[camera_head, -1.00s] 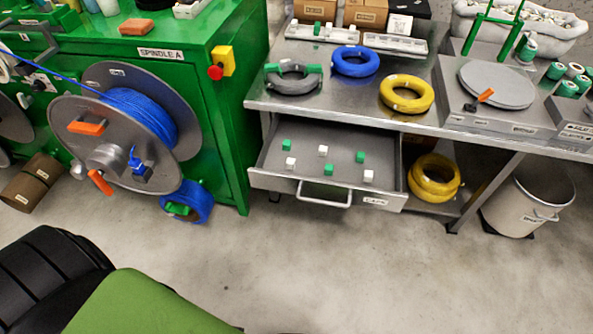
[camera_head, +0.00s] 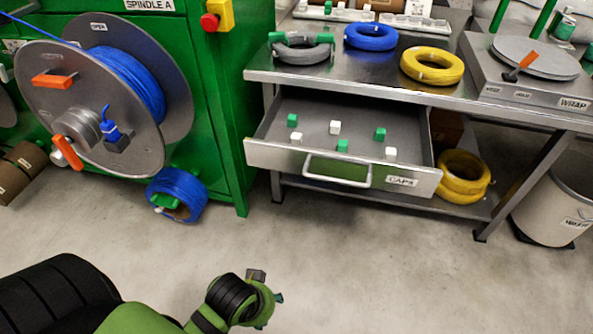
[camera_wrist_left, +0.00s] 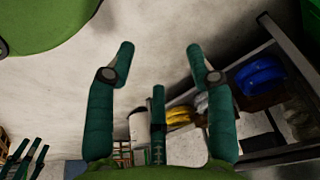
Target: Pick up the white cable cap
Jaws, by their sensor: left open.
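Three white caps (camera_head: 335,127), (camera_head: 296,138), (camera_head: 390,153) lie spread among green caps (camera_head: 292,120), (camera_head: 380,134), (camera_head: 342,145) in the open drawer (camera_head: 258,152) labelled CAPS. My left gripper (camera_head: 279,297) is in front of and below the drawer, over the floor, well apart from the caps. Its fingers are mostly hidden behind the wrist in the head view. In the left wrist view the left gripper (camera_wrist_left: 160,58) is open and empty. Dark teal finger shapes (camera_wrist_left: 28,158) at that view's lower left look like my right gripper; their opening is unclear.
The steel bench (camera_head: 350,72) above the drawer carries a grey coil (camera_head: 303,50), a blue coil (camera_head: 371,37) and a yellow coil (camera_head: 432,66). A green machine with a cable spool (camera_head: 150,150) stands at left. A bin (camera_head: 555,205) is at right. Floor before the drawer is clear.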

